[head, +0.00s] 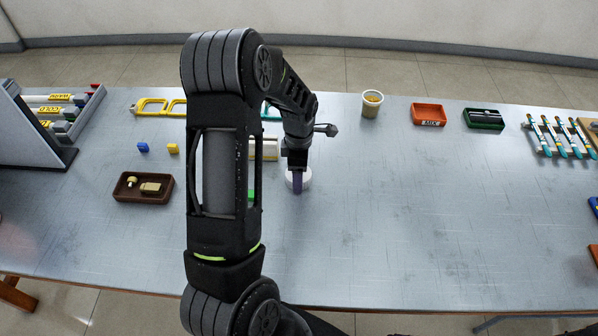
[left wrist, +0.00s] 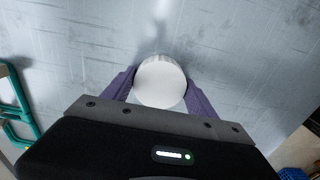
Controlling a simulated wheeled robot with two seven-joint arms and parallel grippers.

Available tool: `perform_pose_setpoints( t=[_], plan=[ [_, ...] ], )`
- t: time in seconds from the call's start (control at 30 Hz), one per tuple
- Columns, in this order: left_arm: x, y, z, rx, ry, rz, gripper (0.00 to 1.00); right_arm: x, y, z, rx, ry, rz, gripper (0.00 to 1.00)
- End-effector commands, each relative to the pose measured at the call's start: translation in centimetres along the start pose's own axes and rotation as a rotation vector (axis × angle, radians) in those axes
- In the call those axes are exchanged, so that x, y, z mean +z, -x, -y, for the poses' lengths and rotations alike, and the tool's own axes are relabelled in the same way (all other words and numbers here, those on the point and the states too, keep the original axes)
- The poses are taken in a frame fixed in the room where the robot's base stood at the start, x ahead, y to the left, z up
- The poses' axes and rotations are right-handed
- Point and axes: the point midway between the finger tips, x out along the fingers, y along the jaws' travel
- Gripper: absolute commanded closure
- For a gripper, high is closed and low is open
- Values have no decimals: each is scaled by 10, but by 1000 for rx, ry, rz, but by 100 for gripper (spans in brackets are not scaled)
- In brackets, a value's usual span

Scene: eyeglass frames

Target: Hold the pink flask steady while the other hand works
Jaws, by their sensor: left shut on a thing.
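My left gripper (head: 297,182) reaches down to the table at its middle. Its purple fingers (left wrist: 160,90) are shut on a white round thing (left wrist: 160,82), one finger on each side, as the left wrist view shows from above. In the head view, the white thing (head: 306,178) is partly hidden behind the fingers and looks close to or on the table. No pink shows on it, so I cannot tell that it is the pink flask. My right gripper is not in view.
My left arm hides part of the table. A cup (head: 371,109), orange tray (head: 428,107) and green tray (head: 484,126) stand at the back right. The front right table (head: 430,220) is clear.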

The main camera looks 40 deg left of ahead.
Motion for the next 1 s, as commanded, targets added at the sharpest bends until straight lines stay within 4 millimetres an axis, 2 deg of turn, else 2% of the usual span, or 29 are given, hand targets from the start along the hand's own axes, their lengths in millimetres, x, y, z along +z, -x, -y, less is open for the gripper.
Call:
perform_pose_setpoints(
  t=[0.37,0.4,0.6,0.63,1.0],
  plan=[
    [0,-5,-1,2,0,1,82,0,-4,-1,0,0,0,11],
    [0,-3,-1,2,0,1,30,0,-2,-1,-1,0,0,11],
    [0,-3,0,2,0,1,14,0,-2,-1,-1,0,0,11],
    [0,-3,0,2,0,1,12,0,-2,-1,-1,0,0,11],
    [0,2,-1,2,0,1,12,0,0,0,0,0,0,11]
  ],
)
